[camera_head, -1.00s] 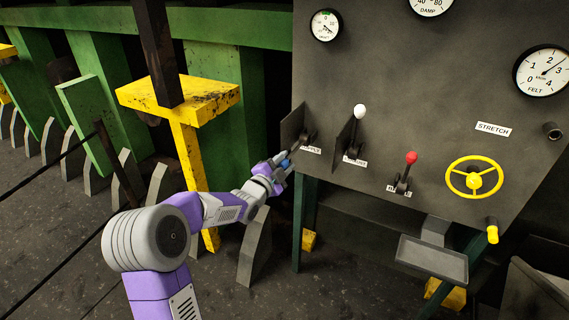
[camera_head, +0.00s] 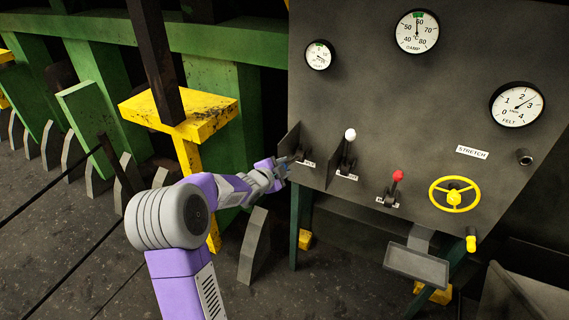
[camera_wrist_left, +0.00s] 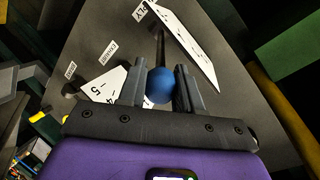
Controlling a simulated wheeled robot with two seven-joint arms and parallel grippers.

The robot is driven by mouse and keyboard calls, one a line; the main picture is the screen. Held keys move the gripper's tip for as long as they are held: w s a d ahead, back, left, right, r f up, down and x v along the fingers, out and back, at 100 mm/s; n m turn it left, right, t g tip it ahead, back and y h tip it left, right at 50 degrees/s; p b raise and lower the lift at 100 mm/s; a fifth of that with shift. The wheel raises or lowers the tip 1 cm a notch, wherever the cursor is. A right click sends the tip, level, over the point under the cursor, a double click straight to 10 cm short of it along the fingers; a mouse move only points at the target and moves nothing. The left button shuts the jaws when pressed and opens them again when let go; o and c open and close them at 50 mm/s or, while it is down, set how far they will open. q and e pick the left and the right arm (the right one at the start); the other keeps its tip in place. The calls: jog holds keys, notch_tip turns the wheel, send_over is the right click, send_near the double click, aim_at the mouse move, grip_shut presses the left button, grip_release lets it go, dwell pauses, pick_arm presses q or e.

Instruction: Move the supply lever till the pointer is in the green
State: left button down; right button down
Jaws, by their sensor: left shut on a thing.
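The supply lever is at the left end of the grey panel. Its blue ball knob (camera_wrist_left: 160,86) sits between the two fingers of my left gripper (camera_wrist_left: 160,92), which are closed on it; its dark shaft (camera_wrist_left: 161,48) runs up to the panel. My right gripper is not in view.
Guard plates (camera_head: 334,163) stand beside the lever. Right of it are a white-knobbed lever (camera_head: 350,135), a red-knobbed lever (camera_head: 397,176) and a yellow handwheel (camera_head: 454,194). A grey tray (camera_head: 417,266) hangs below the panel.

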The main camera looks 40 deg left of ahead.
pick_arm(q)
jog(key=shift+r, duration=0.1)
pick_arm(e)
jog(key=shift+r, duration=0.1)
pick_arm(q)
jog(key=c, duration=0.8)
grip_release()
